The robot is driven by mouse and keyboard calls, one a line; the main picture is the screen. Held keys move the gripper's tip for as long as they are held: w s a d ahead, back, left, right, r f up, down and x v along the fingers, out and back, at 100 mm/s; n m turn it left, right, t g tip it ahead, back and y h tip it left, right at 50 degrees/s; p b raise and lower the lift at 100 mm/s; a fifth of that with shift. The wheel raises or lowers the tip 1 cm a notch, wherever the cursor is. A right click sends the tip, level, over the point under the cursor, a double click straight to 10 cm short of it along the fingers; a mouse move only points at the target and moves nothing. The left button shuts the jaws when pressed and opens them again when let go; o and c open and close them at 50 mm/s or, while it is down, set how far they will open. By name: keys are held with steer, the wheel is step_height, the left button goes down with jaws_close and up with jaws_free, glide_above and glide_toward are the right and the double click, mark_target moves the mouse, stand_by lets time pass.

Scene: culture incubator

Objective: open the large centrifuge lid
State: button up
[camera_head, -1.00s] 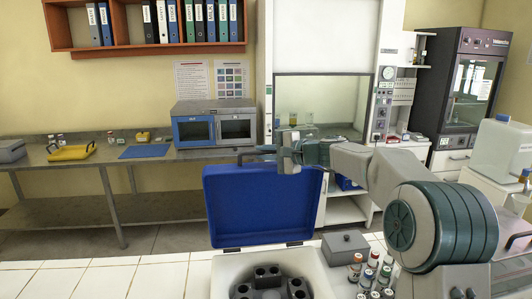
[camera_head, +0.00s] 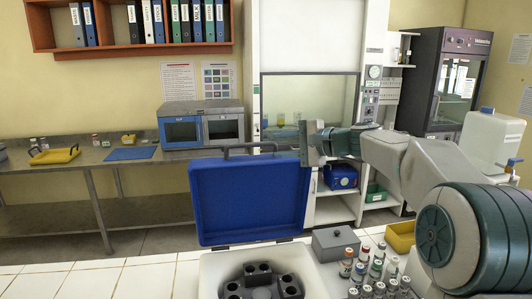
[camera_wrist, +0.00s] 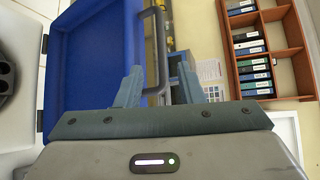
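The large centrifuge's blue lid (camera_head: 248,203) stands raised, nearly upright, at the back of the white centrifuge body (camera_head: 212,270). The rotor (camera_head: 262,283) shows uncovered below it. A grey handle (camera_head: 250,147) runs along the lid's top edge. My gripper (camera_head: 305,145) is just right of the handle, level with the lid's upper right corner. In the wrist view, my gripper's two fingers (camera_wrist: 158,85) are spread apart. The handle (camera_wrist: 160,48) shows beyond and between them, along the lid (camera_wrist: 95,55), with no clear contact.
A grey box (camera_head: 335,243) and several capped bottles (camera_head: 372,270) stand right of the centrifuge, under my arm. A bench (camera_head: 90,165) with a blue-fronted device (camera_head: 200,128) is behind. A fume hood (camera_head: 310,50) stands at back.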

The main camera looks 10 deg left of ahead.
steer(key=v, duration=0.3)
steer(key=shift+s+d+r+b, duration=0.1)
steer(key=shift+d+b, duration=0.2)
steer(key=shift+s, duration=0.1)
steer(key=s+d+f+n+g+h, duration=0.1)
steer(key=s+d+f+h, duration=0.3)
steer(key=s+f, duration=0.4)
steer(key=s+d+f+n+g+h, duration=0.1)
steer(key=s+d+f+n+h, duration=0.3)
steer(key=s+f, duration=0.4)
steer(key=s+d+f+n+g+h, duration=0.1)
steer(key=s+d+f+n+h, duration=0.2)
steer(key=s, duration=1.5)
steer(key=d+f+h, duration=0.2)
steer(key=d+f, duration=0.2)
steer(key=f, duration=0.1)
steer(key=shift+s+d+h, duration=0.3)
steer(key=shift+d+h, duration=0.1)
